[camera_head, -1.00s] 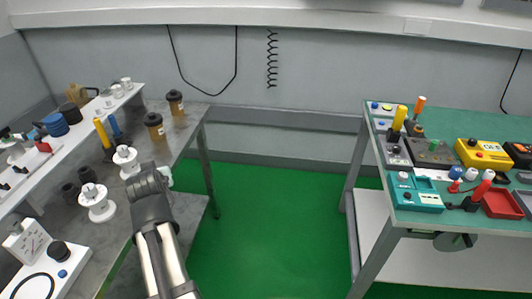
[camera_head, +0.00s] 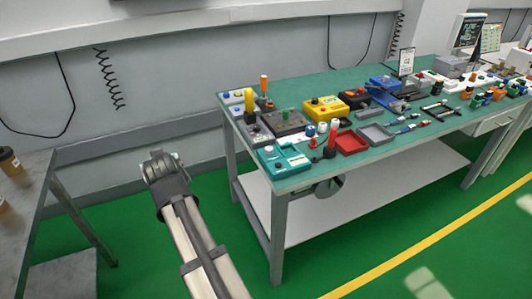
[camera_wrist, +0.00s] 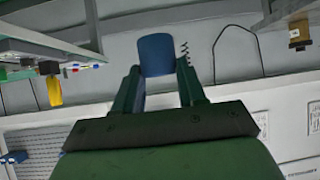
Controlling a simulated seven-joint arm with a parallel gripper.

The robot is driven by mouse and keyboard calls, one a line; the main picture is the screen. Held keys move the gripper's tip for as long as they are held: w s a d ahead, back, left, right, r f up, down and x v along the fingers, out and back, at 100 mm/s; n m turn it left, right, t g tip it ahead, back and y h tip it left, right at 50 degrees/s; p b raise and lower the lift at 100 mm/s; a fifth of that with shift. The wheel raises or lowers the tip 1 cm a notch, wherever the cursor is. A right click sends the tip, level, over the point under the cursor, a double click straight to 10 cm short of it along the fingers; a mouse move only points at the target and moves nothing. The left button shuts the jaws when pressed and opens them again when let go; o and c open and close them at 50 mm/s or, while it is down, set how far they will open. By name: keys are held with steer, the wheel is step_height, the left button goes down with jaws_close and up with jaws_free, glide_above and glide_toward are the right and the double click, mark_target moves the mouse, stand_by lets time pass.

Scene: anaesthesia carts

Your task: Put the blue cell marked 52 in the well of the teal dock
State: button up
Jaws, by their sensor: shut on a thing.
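My gripper (camera_wrist: 158,90) is shut on the blue cell (camera_wrist: 156,54), which shows as a plain blue block between the fingertips in the wrist view. The mark on the cell cannot be read. In the head view my arm's wrist (camera_head: 166,172) is over the gap between the two tables and hides the fingers and the cell. The teal dock (camera_head: 284,161) sits at the near left corner of the green-topped table, to the right of my gripper and apart from it. Its well is too small to make out clearly.
The green-topped table (camera_head: 395,134) holds a grey box (camera_head: 285,122), a yellow box (camera_head: 327,109), a red tray (camera_head: 349,142) and a grey tray (camera_head: 375,134). A red-based upright piece (camera_head: 330,146) stands just right of the dock. The grey table (camera_head: 28,185) is at left; green floor lies between.

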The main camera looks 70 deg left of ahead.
steer(key=w+a+m+t, duration=0.2)
steer(key=w, duration=1.6)
steer(key=r+m+t, duration=0.1)
steer(key=m+t, duration=0.2)
glide_above(289, 144)
steer(key=s+d, duration=0.2)
steer(key=d, duration=0.2)
steer(key=shift+h, duration=0.4)
steer(key=shift+s+a+f, duration=0.1)
steer(key=shift+f, duration=4.8)
steer(key=o, duration=1.2)
steer(key=shift+f, duration=0.1)
steer(key=shift+c, duration=0.2)
steer(key=v, duration=1.2)
